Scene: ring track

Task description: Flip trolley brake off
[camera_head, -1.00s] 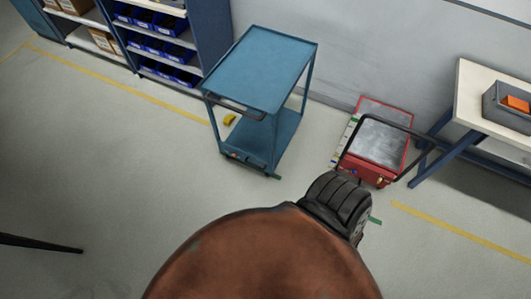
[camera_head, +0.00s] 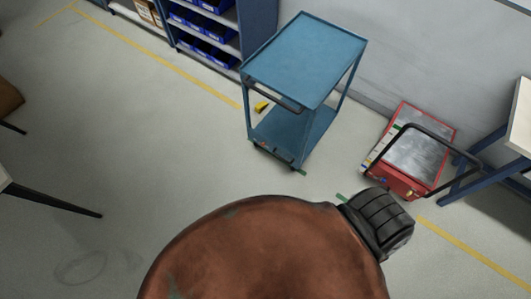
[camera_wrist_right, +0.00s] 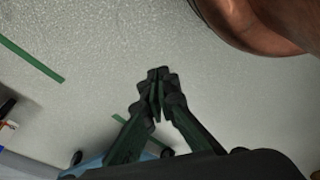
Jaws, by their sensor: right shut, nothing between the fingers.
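A blue two-shelf trolley (camera_head: 310,55) with a dark push handle stands on the floor near the wall, its tops empty. Its lower shelf (camera_head: 290,130) shows, but I cannot make out the brake clearly. Part of something blue, likely the trolley, shows at the bottom edge in the right wrist view (camera_wrist_right: 85,168). My right gripper (camera_wrist_right: 158,75) is shut and empty above bare floor, away from the trolley. My left gripper is not in view.
A red platform cart (camera_head: 420,150) with a black handle stands right of the trolley. Shelving with blue bins (camera_head: 205,40) stands behind left. A table (camera_head: 520,120) is at the right. The near floor is open.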

